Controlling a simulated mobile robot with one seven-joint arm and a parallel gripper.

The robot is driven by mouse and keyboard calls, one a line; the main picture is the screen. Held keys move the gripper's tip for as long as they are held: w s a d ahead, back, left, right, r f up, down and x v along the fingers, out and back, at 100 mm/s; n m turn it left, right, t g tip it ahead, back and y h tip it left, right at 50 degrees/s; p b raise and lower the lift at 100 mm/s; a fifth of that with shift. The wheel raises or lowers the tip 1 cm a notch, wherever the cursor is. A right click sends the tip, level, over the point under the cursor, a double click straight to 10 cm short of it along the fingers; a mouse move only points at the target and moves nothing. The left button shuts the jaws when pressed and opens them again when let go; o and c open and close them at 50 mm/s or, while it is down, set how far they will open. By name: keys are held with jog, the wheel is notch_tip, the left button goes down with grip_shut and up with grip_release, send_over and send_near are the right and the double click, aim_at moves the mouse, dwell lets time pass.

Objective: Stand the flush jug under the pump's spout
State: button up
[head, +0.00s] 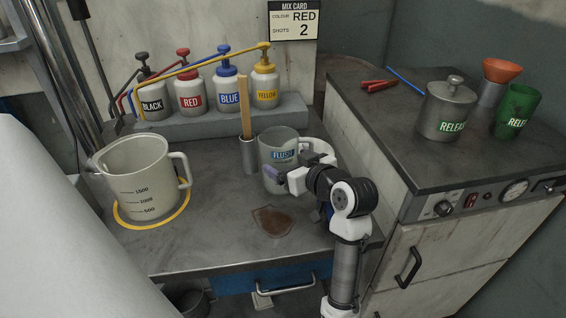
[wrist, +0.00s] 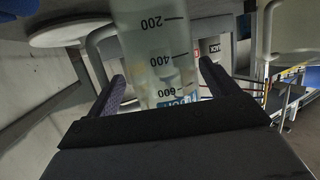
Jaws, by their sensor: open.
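The flush jug (head: 279,150) is a pale translucent jug with a FLUSH label, upright on the bench behind the wooden stick's holder's right side. My gripper (head: 275,174) is open at its front, low on the jug. In the wrist view, the jug (wrist: 155,45) shows upside down between the two open fingers (wrist: 163,85), with marks 200, 400 and 600. I cannot tell whether the fingers touch it. Pump bottles labelled BLACK (head: 153,102), RED (head: 190,95), BLUE (head: 229,95) and YELLOW (head: 265,92) stand on a grey step. Their long coloured spouts reach left, towards a large jug.
The large graduated jug (head: 143,180) stands on a yellow ring (head: 127,222) at left. A stick stands in a metal holder (head: 249,156) close beside the flush jug. A brown stain (head: 272,221) marks the bench front. The cabinet (head: 369,145) rises at right.

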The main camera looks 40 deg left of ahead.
jog(key=x, duration=0.3)
jog(key=shift+a+p, duration=0.4)
jog(key=c, duration=0.9)
jog(key=shift+r, duration=0.1)
